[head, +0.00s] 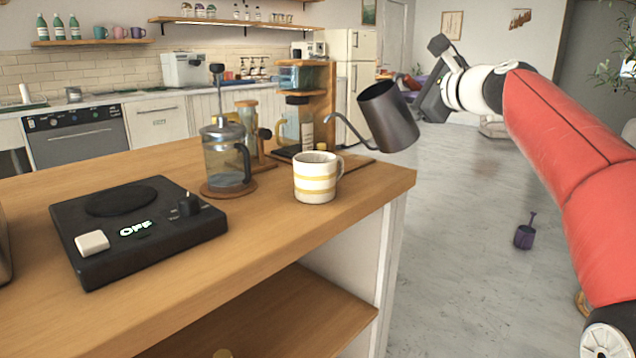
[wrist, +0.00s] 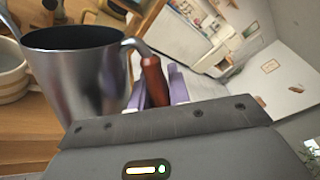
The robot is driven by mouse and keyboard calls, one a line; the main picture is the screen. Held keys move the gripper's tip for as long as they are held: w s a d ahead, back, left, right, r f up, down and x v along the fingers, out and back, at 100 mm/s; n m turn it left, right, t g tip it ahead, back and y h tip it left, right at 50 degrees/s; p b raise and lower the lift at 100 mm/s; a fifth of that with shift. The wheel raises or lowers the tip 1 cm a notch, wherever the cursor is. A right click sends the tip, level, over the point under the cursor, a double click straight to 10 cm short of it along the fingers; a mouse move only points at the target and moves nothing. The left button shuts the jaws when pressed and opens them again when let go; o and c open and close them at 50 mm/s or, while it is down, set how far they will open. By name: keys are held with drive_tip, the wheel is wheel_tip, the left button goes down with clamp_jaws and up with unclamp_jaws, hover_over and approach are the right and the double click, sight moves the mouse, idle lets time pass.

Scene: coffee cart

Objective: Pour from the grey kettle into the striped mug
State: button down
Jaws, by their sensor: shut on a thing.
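The grey kettle (head: 390,122) is in the air to the right of the striped mug, tilted left with its thin spout pointing at the mug. The spout's tip is above the mug and apart from it. No stream shows. The white and yellow striped mug (head: 316,184) stands upright on the counter; its contents cannot be made out. My gripper (wrist: 160,90) is shut on the kettle's red-brown handle (wrist: 154,80). In the wrist view the kettle's body (wrist: 80,82) fills the left, with part of the mug (wrist: 12,78) at the edge.
A glass press (head: 226,160) stands left of the mug, and a wooden brewing stand (head: 318,110) is behind it. A black hot plate (head: 135,228) reading OFF is front left. The counter (head: 270,222) is bare in front of the mug. A purple object (head: 524,236) is on the floor.

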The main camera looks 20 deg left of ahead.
drive_tip(key=f+m+b, duration=0.1)
drive_tip(key=f+b, duration=0.1)
drive_tip(key=f, duration=0.1)
drive_tip(key=f+m+b, duration=0.2)
drive_tip(key=f+b, duration=0.1)
drive_tip(key=f+m+y+b, duration=0.1)
drive_tip(key=f+m+b, duration=0.1)
drive_tip(key=f, duration=0.1)
drive_tip(key=shift+w+d+f+t, duration=0.15)
drive_tip(key=shift+d+t, duration=0.1)
drive_tip(key=shift+t, duration=0.05)
idle(0.9)
wheel_tip(320, 180, up, 5)
drive_tip(key=p, duration=0.4)
drive_tip(key=shift+p, duration=0.3)
idle(0.4)
